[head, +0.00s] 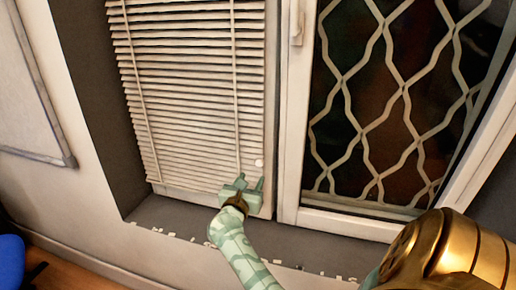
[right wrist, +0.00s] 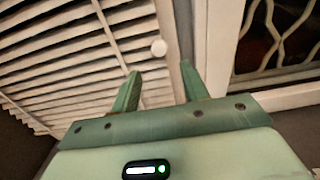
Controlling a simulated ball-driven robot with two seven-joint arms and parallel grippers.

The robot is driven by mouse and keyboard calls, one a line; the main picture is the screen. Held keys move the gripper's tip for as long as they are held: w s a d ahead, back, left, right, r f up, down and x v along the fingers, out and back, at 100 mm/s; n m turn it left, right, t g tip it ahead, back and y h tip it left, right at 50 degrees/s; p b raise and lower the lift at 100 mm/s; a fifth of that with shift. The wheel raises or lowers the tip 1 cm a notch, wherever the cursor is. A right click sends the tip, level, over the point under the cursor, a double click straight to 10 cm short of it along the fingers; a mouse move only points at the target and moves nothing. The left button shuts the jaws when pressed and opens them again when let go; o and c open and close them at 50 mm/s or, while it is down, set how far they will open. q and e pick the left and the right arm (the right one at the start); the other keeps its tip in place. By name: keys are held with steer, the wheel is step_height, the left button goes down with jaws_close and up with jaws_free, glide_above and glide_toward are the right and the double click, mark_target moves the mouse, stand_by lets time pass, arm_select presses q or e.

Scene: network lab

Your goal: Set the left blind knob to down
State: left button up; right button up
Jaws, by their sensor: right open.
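The left blind knob (head: 259,163) is a small round white knob at the lower right of the lowered slatted blind (head: 195,90). It also shows in the right wrist view (right wrist: 158,47), just beyond and between the two fingertips. My right gripper (head: 252,182) is open and empty just below the knob, with its fingers pointing up toward it. In the right wrist view the gripper (right wrist: 158,72) has its fingers spread apart, and I see no contact with the knob. My left gripper is not in view.
A white window frame (head: 291,130) stands right of the blind. Beyond it is a dark pane with a pale lattice grille (head: 372,130). A dark sill (head: 175,213) runs below. A framed board (head: 30,90) hangs at the left, and a blue object (head: 10,262) is at the lower left.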

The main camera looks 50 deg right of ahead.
steer(key=v, duration=0.6)
steer(key=shift+a, duration=0.2)
steer(key=shift+s, duration=0.1)
